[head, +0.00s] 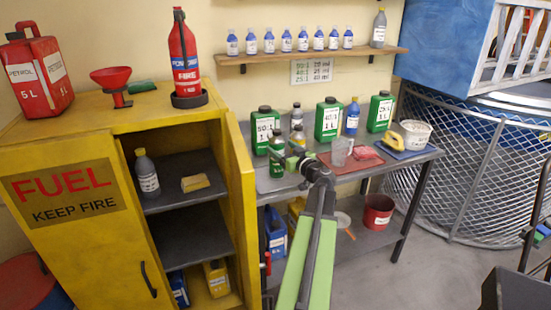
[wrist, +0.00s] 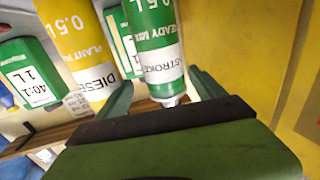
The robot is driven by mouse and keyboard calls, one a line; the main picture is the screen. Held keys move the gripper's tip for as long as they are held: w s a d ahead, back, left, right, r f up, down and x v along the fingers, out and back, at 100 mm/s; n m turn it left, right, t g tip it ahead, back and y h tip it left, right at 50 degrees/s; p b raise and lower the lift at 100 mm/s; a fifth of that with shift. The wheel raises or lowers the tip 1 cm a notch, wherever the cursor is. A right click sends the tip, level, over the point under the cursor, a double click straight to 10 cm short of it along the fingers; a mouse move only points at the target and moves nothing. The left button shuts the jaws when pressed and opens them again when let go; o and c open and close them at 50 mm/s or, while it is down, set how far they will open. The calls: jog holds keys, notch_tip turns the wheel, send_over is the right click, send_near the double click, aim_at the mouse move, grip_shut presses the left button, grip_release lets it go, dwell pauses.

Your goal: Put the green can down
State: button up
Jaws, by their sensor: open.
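The green can (head: 276,158), a small round one with a white label, stands upright on the grey workbench (head: 300,187) near its left front edge. In the wrist view the green can (wrist: 155,40) shows close up between the two fingers of my gripper (wrist: 160,85). The fingers are open, one on each side of it. In the head view my gripper (head: 287,161) is at the can, and partly covers it. Whether a finger touches the can cannot be told.
A yellow-labelled bottle (head: 297,138) and a larger green canister (head: 263,127) stand close behind the can. More canisters, a clear cup (head: 340,152) and a red cloth (head: 365,153) are to the right. The yellow cabinet's open door (head: 241,190) is close on the left.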

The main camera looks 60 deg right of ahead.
jog(key=x, duration=0.6)
jog(key=shift+w+a, duration=0.2)
jog(key=shift+w, duration=0.2)
grip_shut()
